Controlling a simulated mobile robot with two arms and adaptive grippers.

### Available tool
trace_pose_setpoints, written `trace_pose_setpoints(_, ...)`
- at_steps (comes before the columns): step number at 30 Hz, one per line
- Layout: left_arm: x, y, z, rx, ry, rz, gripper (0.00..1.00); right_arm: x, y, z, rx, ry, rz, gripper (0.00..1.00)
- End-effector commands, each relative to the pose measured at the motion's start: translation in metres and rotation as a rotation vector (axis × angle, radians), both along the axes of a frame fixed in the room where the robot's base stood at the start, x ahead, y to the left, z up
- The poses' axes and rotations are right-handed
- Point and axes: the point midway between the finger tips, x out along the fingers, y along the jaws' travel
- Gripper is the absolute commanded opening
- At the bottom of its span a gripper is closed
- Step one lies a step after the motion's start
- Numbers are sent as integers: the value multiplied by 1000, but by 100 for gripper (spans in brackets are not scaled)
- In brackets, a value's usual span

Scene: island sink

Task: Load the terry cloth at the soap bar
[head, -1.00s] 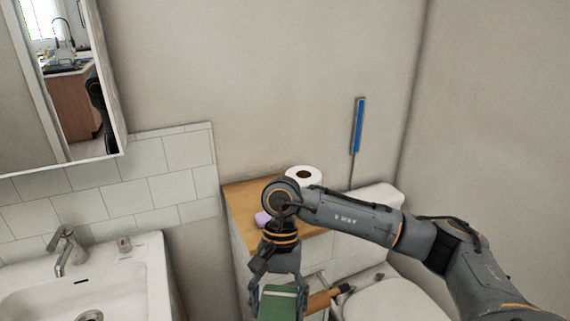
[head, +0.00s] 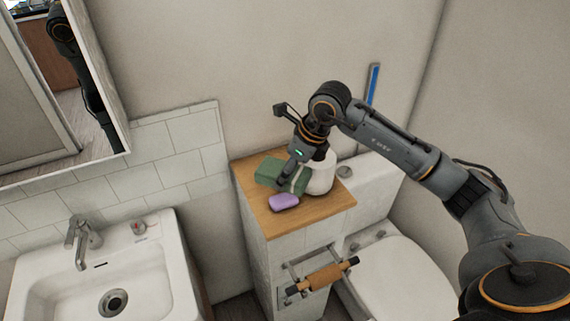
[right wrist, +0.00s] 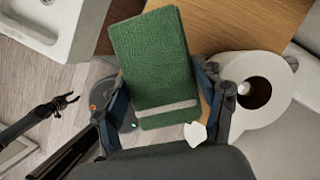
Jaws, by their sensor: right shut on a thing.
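The green terry cloth (head: 275,172), a folded block with a pale stripe, is between the fingers of my right gripper (head: 293,178). It is over the wooden top, just behind the soap bar; I cannot tell whether it touches the wood. In the right wrist view the cloth (right wrist: 152,55) sits between both fingers of the right gripper (right wrist: 165,95). The purple soap bar (head: 284,202) lies on the wooden top near its front left; I do not see it in the right wrist view. My left gripper (right wrist: 68,102) shows only in the right wrist view, empty, fingers apart.
The wooden top (head: 318,215) has bare room right of the soap. A toilet paper roll (head: 321,176) stands close beside the right gripper. A roll holder (head: 325,277) sticks out below. The sink (head: 50,277) is left, the toilet (head: 400,275) right.

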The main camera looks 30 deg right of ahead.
Motion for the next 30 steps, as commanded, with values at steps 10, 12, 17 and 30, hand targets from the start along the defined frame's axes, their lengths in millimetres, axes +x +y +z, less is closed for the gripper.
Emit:
trace_pose_setpoints(10,-1,0,-20,-1,1,-2,40,0,0,-35,0,2,3,45)
trace_pose_setpoints(12,-1,0,-24,-1,1,-2,40,-1,0,-42,1,2,3,45)
trace_pose_setpoints(17,0,0,-29,-1,1,-2,40,0,0,-54,0,0,3,45)
trace_pose_setpoints(30,0,0,-30,0,0,-1,40,0,0,-56,0,0,4,45)
